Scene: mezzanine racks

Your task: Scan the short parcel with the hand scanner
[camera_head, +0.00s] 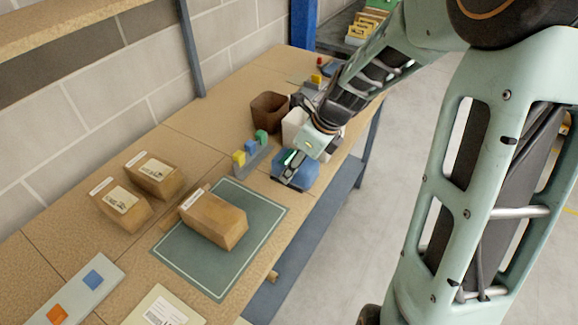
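A brown cardboard parcel (213,217) lies on the green mat (196,277), with a pale strip at its left end. Two smaller parcels with white labels lie to its left, one farther back (155,174) and one nearer (121,202). I cannot tell for sure which is the short one. My gripper (289,172) reaches down at the table's right edge, over a blue object (304,176), apart from the parcels. A small green bit shows by its fingers. I cannot make out the hand scanner for sure, nor whether the fingers are shut.
A grey rack with yellow, blue and green blocks (250,155) stands left of my gripper. A brown bin (269,110) and a white bin (295,126) stand behind. A panel with blue and orange squares (75,292) and a labelled sheet (163,309) lie at the front.

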